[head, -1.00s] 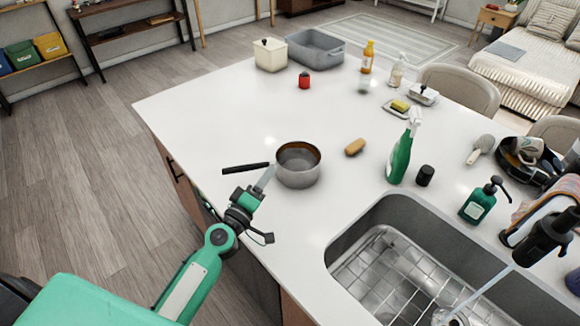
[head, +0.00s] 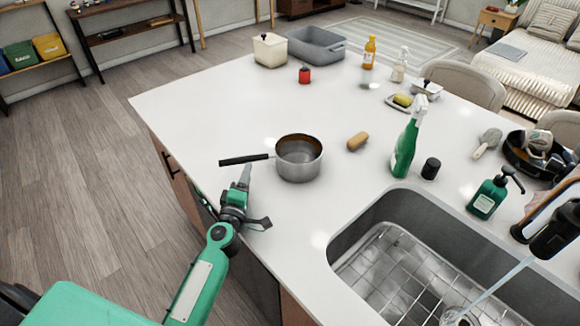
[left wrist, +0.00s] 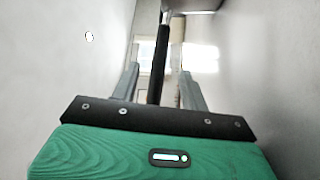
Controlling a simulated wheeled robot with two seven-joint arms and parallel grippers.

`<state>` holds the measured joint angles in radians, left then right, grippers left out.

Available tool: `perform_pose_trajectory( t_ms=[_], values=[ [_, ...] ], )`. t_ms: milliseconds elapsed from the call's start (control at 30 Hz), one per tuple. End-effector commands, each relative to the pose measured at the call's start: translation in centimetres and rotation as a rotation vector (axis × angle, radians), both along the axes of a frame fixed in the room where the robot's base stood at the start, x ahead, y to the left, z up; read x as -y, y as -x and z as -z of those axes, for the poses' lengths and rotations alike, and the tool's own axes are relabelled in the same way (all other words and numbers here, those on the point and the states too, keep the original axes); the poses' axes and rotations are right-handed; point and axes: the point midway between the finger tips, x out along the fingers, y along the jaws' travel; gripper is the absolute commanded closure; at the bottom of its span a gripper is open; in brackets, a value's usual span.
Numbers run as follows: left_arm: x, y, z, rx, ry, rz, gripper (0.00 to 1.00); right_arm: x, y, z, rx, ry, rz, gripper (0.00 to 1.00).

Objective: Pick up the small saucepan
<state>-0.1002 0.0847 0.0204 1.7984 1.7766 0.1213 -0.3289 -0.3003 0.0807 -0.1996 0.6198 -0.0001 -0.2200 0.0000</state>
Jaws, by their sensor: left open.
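The small saucepan (head: 299,160) stands upright on the white island top, a grey metal pot with a brownish inside. Its black handle (head: 244,160) points left. My left gripper (head: 246,172) is low over the counter, just below the handle in the head view. In the left wrist view the handle (left wrist: 158,65) runs lengthwise between the two fingers of my open left gripper (left wrist: 158,82), with a gap visible on each side. Part of the pot (left wrist: 190,5) shows at the top edge there. My right gripper does not show.
The sink (head: 400,265) is at the lower right. A brown sponge-like item (head: 357,141), a green spray bottle (head: 406,145) and a black cap-like object (head: 431,168) stand right of the pan. The counter left of the pan is clear.

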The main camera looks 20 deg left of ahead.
Motion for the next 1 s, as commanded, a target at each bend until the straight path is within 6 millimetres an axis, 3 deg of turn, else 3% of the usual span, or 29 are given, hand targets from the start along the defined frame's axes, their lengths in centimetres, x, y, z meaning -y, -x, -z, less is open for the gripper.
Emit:
perform_pose_trajectory(
  t_ms=[133, 367, 700, 1000],
  values=[
    [-0.2, -1.7, -0.2, 0.001, -0.001, -0.002, 0.55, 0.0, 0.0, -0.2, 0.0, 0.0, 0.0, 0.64],
    [-0.4, -2.9, -0.3, 0.001, 0.0, 0.0, 0.55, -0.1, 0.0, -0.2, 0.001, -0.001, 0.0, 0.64],
    [-0.8, -6.9, -0.8, 0.002, 0.0, -0.001, 0.55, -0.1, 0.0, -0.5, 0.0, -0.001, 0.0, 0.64],
    [-0.9, -7.4, -0.7, 0.0, -0.001, 0.0, 0.55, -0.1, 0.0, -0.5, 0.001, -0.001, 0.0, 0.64]
  ],
)
